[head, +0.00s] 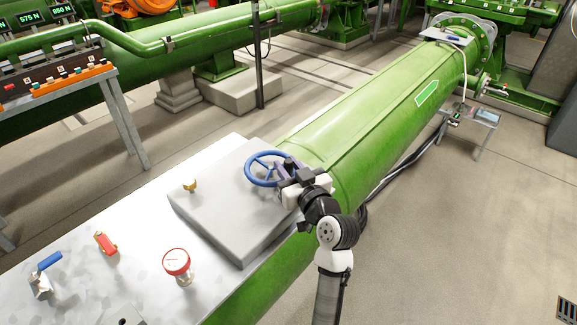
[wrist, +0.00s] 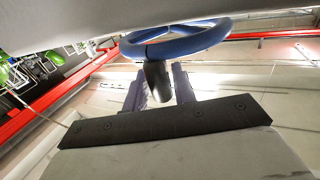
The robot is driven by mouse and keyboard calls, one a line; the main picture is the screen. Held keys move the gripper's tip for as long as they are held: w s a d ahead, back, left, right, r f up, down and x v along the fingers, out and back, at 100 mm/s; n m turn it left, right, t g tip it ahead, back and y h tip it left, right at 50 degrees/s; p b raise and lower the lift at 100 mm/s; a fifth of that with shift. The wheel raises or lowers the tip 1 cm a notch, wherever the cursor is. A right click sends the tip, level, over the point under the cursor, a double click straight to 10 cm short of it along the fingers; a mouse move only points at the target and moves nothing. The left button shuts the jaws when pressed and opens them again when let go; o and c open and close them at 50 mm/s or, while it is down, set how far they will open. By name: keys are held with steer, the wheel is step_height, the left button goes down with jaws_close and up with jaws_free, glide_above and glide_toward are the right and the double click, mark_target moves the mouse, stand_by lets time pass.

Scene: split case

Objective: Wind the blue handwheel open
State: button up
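The blue handwheel (head: 263,168) stands at the right edge of a grey raised block, beside the green pipe. In the wrist view its blue rim (wrist: 180,45) fills the upper middle, with a short black handle-like part (wrist: 157,82) pointing down from it. My gripper (head: 290,168) is at the wheel's right side. In the wrist view my gripper's two dark purple fingers (wrist: 160,88) stand on either side of the black part. I cannot tell whether they press on it or leave a small gap. The wheel's hub is partly hidden.
The large green pipe (head: 375,120) runs behind my arm. Open floor lies to the right.

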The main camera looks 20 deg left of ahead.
jaws_close()
steer(key=shift+w+f+b, duration=0.1)
steer(key=shift+b, duration=0.2)
steer(key=shift+w+d+f+n+g+y+b, duration=0.1)
steer(key=shift+w+d+n+g+y+b, duration=0.1)
steer(key=shift+n+g+y+b, duration=0.45)
steer(key=n+g+b, duration=0.1)
steer(key=b, duration=0.1)
steer(key=w+g+y+b, duration=0.1)
steer(key=b, duration=0.1)
steer(key=shift+w+f+n+g, duration=0.1)
steer(key=shift+n+g, duration=0.15)
steer(key=shift+n, duration=0.1)
steer(key=n+g+b, duration=0.1)
steer(key=w+n+g+y+b, duration=0.1)
steer(key=g+b, duration=0.1)
steer(key=n+g+y+b, duration=0.1)
steer(key=g, duration=0.1)
steer(key=shift+w, duration=0.3)
steer(key=shift+w+a+r+n+g+b, duration=0.1)
steer(key=shift+w+n+g+b, duration=0.15)
steer(key=shift+n+g+b, duration=0.45)
steer(key=shift+w+a+r+n+g+b, duration=0.2)
steer(key=shift+n+g, duration=0.25)
steer(key=shift+g, duration=0.45)
steer(key=shift+w+a+n+g+b, duration=0.1)
steer(key=shift+w+n+g+b, duration=0.15)
steer(key=shift+n+g+b, duration=0.45)
